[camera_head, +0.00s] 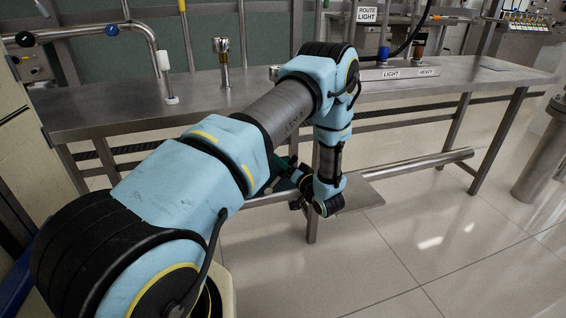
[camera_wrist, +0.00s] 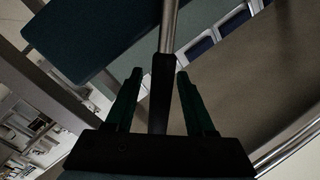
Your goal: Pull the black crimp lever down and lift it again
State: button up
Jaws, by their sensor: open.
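In the wrist view the black crimp lever is a dark grip (camera_wrist: 162,95) on the end of a bare metal rod. My gripper (camera_wrist: 160,74) is open, with one dark green finger on each side of the grip. A gap shows between the grip and each fingertip; I cannot tell how far the grip lies in depth. In the head view my arm reaches over the front of the steel bench, and my gripper (camera_head: 284,172) is below bench-top height, partly hidden by my arm. I cannot make out the lever there.
The steel bench (camera_head: 190,103) runs across the view, with LIGHT and HEAVY labels (camera_head: 390,74) at its back right. A metal tube (camera_head: 425,162) runs low beneath it. A steel cylinder (camera_head: 545,160) stands at the far right. The tiled floor in front is clear.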

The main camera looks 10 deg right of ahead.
jog(key=shift+a, duration=0.1)
grip_shut()
dwell(0.4)
dwell(1.0)
